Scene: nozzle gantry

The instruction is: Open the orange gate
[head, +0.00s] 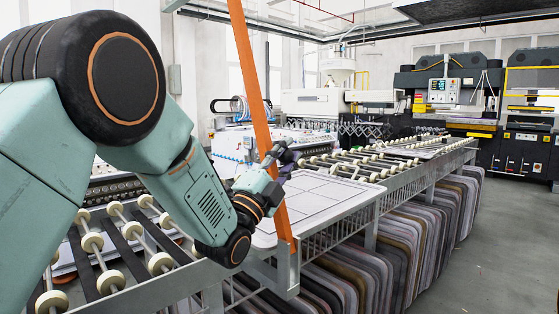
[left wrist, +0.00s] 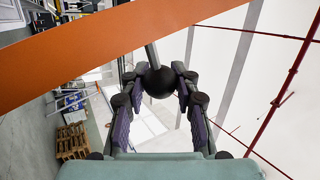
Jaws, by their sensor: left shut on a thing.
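The orange gate (head: 249,65) is a long flat bar that stands steeply raised, leaning a little left at its top. Its lower end meets a grey metal bracket (head: 287,272) at the conveyor's near corner. Its top runs out of the head view. In the left wrist view the gate (left wrist: 120,45) crosses the upper part as a broad orange band. My left gripper (head: 284,157) is beside the bar. In the left wrist view its fingers (left wrist: 160,95) are closed around a dark round knob (left wrist: 161,82) on a grey rod. My right gripper is not in view.
A white panel tray (head: 318,198) lies on the roller conveyor (head: 352,166) beside the gate. Several stacked panels (head: 405,245) stand under it. Dark machines (head: 455,85) stand at the back right. The grey floor (head: 490,240) on the right is clear.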

